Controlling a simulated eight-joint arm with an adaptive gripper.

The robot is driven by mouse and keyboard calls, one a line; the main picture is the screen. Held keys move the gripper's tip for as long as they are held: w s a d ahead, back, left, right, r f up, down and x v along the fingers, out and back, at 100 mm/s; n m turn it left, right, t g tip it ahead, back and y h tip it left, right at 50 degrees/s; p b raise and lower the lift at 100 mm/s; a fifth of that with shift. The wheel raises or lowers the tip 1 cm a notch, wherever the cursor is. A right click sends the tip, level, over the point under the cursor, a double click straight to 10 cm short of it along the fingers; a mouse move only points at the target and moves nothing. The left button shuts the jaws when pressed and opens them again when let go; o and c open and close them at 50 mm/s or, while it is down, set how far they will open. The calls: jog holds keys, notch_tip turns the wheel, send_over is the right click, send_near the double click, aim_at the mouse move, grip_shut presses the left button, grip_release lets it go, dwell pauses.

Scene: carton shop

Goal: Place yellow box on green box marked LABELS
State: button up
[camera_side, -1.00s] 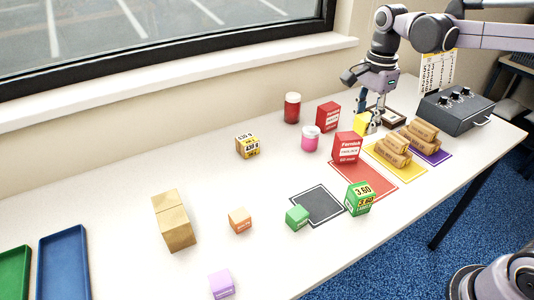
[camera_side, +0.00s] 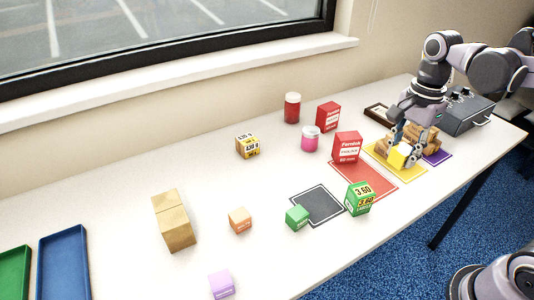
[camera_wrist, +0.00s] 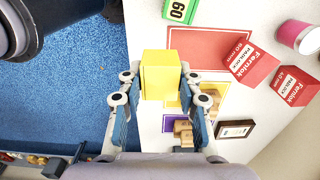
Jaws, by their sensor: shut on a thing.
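The yellow box (camera_side: 399,155) is held between the fingers of my gripper (camera_side: 402,152), above the front of the yellow mat. In the wrist view the yellow box (camera_wrist: 161,74) sits between the two fingertips of my gripper (camera_wrist: 156,88). A small green box (camera_side: 297,217) stands at the front corner of the dark mat; its lettering is too small to read. A larger green box (camera_side: 359,198) marked 3.60 stands right of that mat. Part of the larger green box (camera_wrist: 180,10) shows at the top of the wrist view.
A red box (camera_side: 347,147) stands on the red mat (camera_side: 370,181) between my gripper and the green boxes. Brown bundles (camera_side: 384,146) lie beside my gripper. An orange box (camera_side: 240,220) stands left of the small green box. The table's front edge is nearby.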

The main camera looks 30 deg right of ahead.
send_over(362, 190)
notch_tip(362, 190, down, 4)
jog(key=shift+f, duration=2.05)
jog(key=shift+f, duration=0.15)
jog(key=o, duration=1)
jog(key=shift+o, duration=0.2)
notch_tip(362, 190, up, 12)
jog(key=s+d+f+n+t, duration=0.1)
jog(key=s+f+n+t, duration=0.1)
jog(key=n, duration=0.7)
jog(key=s+d+f+n+t, duration=0.1)
jog(key=f+n+t, duration=0.2)
jog(key=n, duration=0.6)
jog(key=shift+s+f+t, duration=0.35)
jog(key=shift+f+t, duration=0.05)
jog(key=shift+t, duration=0.7)
